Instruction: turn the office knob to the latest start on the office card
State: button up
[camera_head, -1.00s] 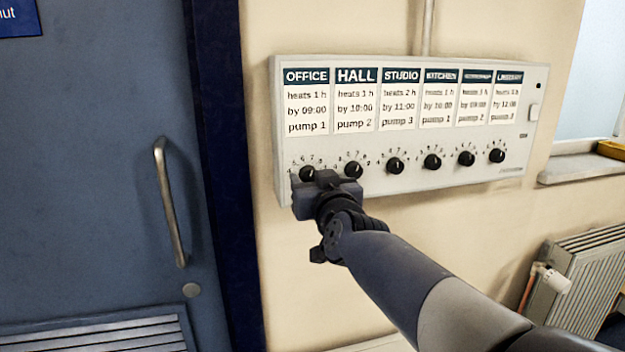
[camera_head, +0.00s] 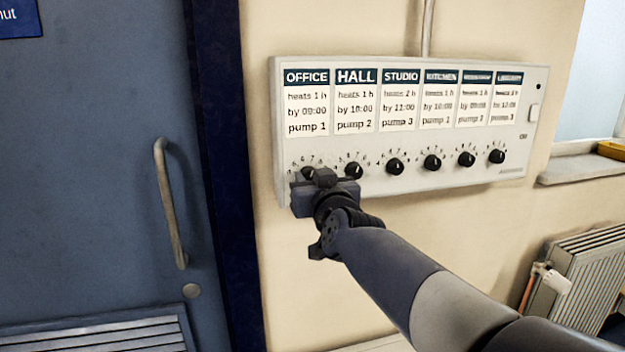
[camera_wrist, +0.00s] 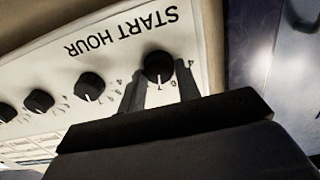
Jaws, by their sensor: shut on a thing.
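The office card (camera_head: 307,103) is at the left end of the white control panel and seems to read "heats 1 h, by 09:00, pump 1". The office knob (camera_head: 307,172) is the black dial below it, partly hidden by my gripper (camera_head: 316,178) in the head view. In the wrist view, which is upside down, my gripper (camera_wrist: 160,82) has its fingers on both sides of the office knob (camera_wrist: 158,66), shut on it. The knob's white pointer mark points down in that view, seemingly near the 7. Part of its scale is hidden by the fingers.
The hall knob (camera_head: 353,170) is close to the right of my gripper, with several more knobs in a row. A blue door (camera_head: 110,200) with a handle (camera_head: 170,203) stands left. A radiator (camera_head: 580,285) is at the lower right, below a window sill (camera_head: 590,168).

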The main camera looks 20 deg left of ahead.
jog(key=shift+m, duration=0.4)
jog(key=shift+f+m+b, duration=0.1)
jog(key=shift+m+b, duration=0.65)
jog(key=shift+m, duration=1.85)
jog(key=o, duration=0.9)
jog(key=shift+o, duration=0.2)
jog(key=shift+d, duration=0.1)
jog(key=v, duration=1)
jog(key=shift+s+p, duration=0.35)
jog(key=shift+p, duration=0.1)
jog(key=shift+d, duration=0.1)
